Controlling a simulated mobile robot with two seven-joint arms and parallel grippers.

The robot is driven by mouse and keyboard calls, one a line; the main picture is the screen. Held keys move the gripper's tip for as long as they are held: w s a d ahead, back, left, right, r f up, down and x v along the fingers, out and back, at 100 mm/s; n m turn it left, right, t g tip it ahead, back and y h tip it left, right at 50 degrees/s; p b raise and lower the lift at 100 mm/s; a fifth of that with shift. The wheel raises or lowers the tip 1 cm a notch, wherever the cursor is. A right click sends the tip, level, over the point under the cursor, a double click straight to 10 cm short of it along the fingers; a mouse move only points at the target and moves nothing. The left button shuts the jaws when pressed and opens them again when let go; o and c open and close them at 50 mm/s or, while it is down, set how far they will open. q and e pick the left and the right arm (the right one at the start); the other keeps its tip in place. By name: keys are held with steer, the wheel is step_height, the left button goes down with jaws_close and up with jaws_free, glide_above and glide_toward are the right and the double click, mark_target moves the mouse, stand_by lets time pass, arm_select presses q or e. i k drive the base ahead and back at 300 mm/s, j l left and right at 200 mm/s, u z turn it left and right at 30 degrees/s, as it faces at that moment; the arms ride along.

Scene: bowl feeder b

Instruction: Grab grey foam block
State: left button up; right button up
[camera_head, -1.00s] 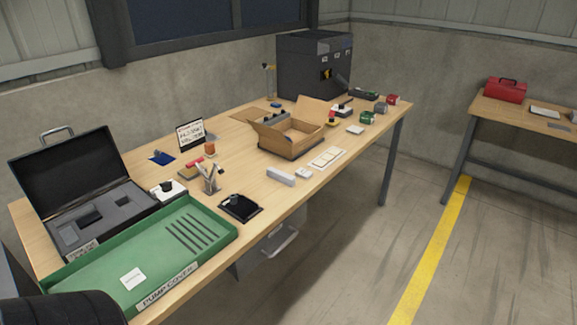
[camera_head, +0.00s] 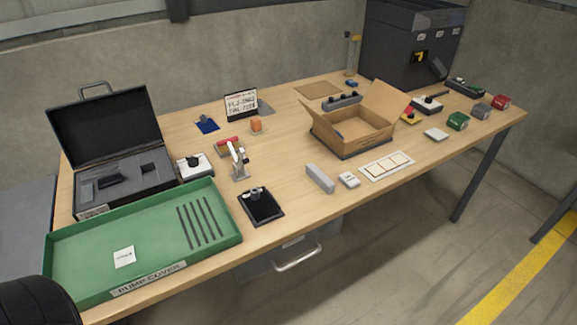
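A light grey rectangular block (camera_head: 320,178), which looks like the grey foam block, lies on the wooden table (camera_head: 285,205) near its front edge. It is just left of a small white box (camera_head: 349,180) and in front of the open cardboard box. Nothing covers it. Grey foam with cut-outs also lines the open black case (camera_head: 125,185) at the left. Neither of my grippers is in view.
A black pad (camera_head: 261,207) and a small grey stand (camera_head: 239,165) are left of the block. The cardboard box (camera_head: 350,140) is behind it, a white card tray (camera_head: 387,166) to its right.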

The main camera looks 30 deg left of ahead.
mark_target(317, 176)
steer(key=i+l+u, duration=0.1)
steer(key=u, duration=0.3)
steer(key=i+l+u, duration=0.15)
steer(key=u, duration=0.25)
steer(key=i+l+u, duration=0.25)
steer(key=u, duration=0.15)
